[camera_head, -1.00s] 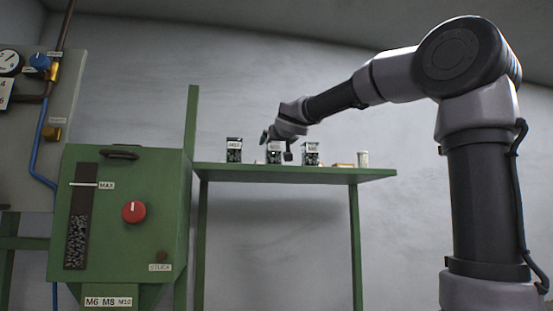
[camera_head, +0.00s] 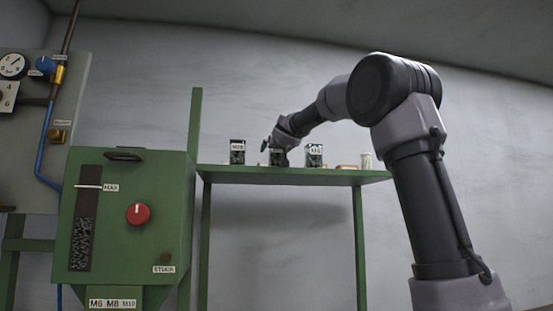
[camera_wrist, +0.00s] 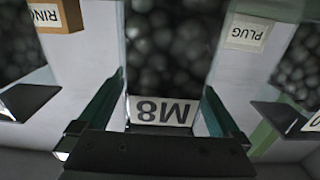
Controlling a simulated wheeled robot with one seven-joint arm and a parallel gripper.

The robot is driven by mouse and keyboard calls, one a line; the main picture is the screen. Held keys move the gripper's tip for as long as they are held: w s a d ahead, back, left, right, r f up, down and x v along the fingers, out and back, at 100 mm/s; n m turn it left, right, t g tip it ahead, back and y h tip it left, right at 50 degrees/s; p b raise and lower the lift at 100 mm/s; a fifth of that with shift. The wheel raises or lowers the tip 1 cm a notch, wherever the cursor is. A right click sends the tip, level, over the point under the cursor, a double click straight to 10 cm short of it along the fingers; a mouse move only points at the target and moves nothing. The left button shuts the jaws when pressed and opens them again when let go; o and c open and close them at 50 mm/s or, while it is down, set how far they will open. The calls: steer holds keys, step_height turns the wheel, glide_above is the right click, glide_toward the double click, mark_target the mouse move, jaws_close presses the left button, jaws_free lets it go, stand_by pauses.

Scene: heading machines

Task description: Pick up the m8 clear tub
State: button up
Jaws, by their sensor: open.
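The M8 clear tub (camera_wrist: 162,110) fills the middle of the wrist view, its white label upside down and dark rounded pieces showing inside. My gripper (camera_wrist: 162,88) is open, with one green-edged finger on each side of the tub's labelled end. I cannot tell whether the fingers touch it. In the head view the tub (camera_head: 277,159) is the middle one of three on the green shelf (camera_head: 300,178). My gripper (camera_head: 277,147) is down at it and hides its upper part.
A tub stands to the left (camera_head: 237,152) and one to the right (camera_head: 314,155) of the middle one. A pale cylinder (camera_head: 366,160) stands near the shelf's right end. "PLUG" (camera_wrist: 245,32) and "RING" (camera_wrist: 45,15) labels flank the tub. A green machine (camera_head: 125,220) stands left.

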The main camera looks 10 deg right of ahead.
jaws_close()
steer(key=shift+r, duration=0.15)
